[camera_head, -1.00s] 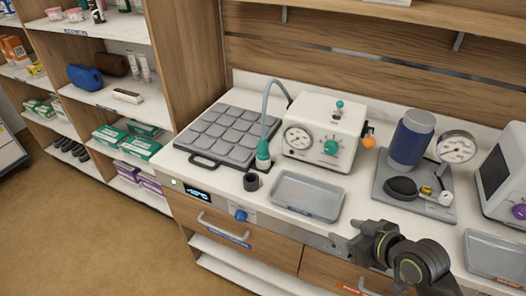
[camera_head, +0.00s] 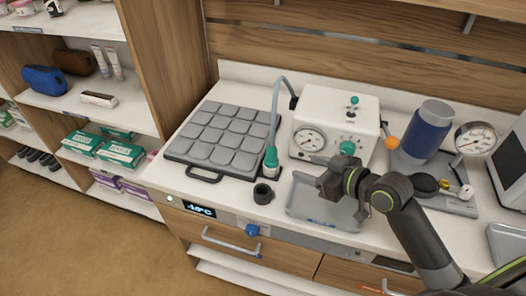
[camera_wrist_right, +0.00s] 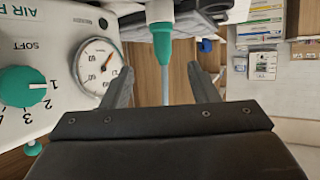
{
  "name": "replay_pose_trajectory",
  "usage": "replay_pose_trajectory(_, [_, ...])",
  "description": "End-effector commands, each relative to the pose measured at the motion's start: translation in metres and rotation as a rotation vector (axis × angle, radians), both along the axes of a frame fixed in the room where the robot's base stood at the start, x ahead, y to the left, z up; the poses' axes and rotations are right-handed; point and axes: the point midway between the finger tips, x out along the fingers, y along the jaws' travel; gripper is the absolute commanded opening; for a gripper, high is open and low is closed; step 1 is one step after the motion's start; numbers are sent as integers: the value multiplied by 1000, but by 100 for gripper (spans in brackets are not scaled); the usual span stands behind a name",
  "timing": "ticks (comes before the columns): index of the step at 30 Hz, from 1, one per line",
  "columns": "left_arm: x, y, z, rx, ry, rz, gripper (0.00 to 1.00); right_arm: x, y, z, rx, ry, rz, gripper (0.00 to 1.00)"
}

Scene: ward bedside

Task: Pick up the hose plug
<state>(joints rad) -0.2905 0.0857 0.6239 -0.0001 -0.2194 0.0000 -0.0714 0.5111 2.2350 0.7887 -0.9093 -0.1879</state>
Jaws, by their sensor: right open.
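The hose plug (camera_head: 270,160) is a green and pale connector standing upright beside the grey padded mat, with a grey-blue hose running up from it to the white pump unit. In the right wrist view the green plug (camera_wrist_right: 160,32) shows at the top middle, in line with the gap between my fingers but beyond the tips. My right gripper (camera_head: 324,178) is over the grey tray, to the right of the plug and apart from it. Its two fingers (camera_wrist_right: 160,75) are open with nothing held. My left gripper is not in view.
The white pump unit (camera_head: 335,112) with gauge and green knob stands close behind my right gripper. A small black cup (camera_head: 263,194) stands in front of the plug. The grey tray (camera_head: 300,205) lies under the gripper. The padded mat (camera_head: 222,137) is to the left.

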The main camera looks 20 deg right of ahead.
Motion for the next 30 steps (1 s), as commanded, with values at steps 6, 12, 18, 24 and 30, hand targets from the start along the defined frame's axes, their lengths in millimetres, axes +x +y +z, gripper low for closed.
replay_pose_trajectory(6, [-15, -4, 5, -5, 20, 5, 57, 26, 16, -10, 7, 0, 0, 54])
replay_pose_trajectory(12, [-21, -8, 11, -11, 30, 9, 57, 55, 33, -23, 8, 2, 2, 54])
replay_pose_trajectory(18, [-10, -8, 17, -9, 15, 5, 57, 80, 45, -36, 3, 3, 2, 54])
replay_pose_trajectory(24, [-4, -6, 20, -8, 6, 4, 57, 90, 51, -42, 1, 1, 1, 54])
replay_pose_trajectory(30, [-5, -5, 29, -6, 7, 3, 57, 102, 59, -43, 3, 2, 2, 54])
